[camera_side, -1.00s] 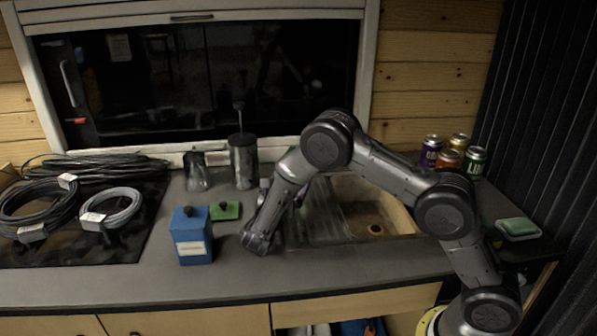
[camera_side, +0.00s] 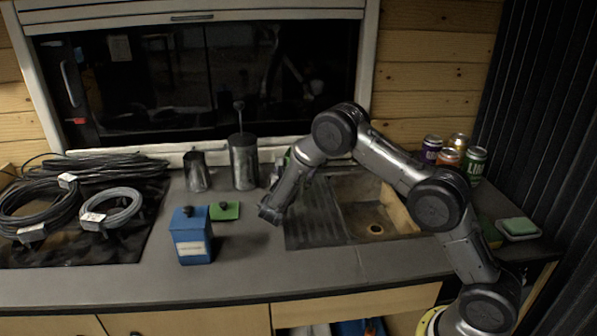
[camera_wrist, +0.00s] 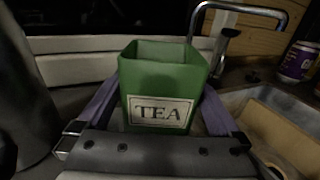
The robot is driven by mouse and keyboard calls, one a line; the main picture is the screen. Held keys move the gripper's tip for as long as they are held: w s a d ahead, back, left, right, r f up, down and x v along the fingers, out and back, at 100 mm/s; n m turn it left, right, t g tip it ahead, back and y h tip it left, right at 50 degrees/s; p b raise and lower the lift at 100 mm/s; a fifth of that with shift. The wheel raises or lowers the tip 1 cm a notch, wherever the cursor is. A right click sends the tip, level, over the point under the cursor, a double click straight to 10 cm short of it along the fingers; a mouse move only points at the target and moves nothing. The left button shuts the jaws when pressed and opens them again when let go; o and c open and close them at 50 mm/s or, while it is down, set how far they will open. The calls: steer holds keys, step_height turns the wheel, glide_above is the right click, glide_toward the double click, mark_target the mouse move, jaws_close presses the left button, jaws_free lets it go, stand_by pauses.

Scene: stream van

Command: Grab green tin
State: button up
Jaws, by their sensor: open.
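The green tin (camera_wrist: 165,80) stands upright and open-topped in the middle of the wrist view, with a white TEA label facing me. My gripper (camera_wrist: 160,92) is open, with one purple finger on each side of the tin. The fingers are close to its sides, but I cannot tell whether they touch. In the side view my arm hides nearly all of the tin and the gripper. A flat green lid (camera_side: 224,211) with a dark knob lies on the counter to the left of my wrist.
A blue lidded tin (camera_side: 191,238) stands at the front of the counter. A dark metal canister (camera_side: 243,163) and a metal jug (camera_side: 196,172) stand at the back. The sink (camera_side: 372,214) is to the right, with several cans (camera_side: 473,165) behind it.

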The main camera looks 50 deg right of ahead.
steer(key=shift+r, duration=0.1)
jaws_close()
stand_by(0.3)
steer(key=shift+r, duration=1.65)
steer(key=s+a+r, duration=0.4)
steer(key=s+r, duration=0.5)
steer(key=s, duration=0.4)
steer(key=shift+a+r, duration=0.3)
steer(key=shift+a, duration=0.1)
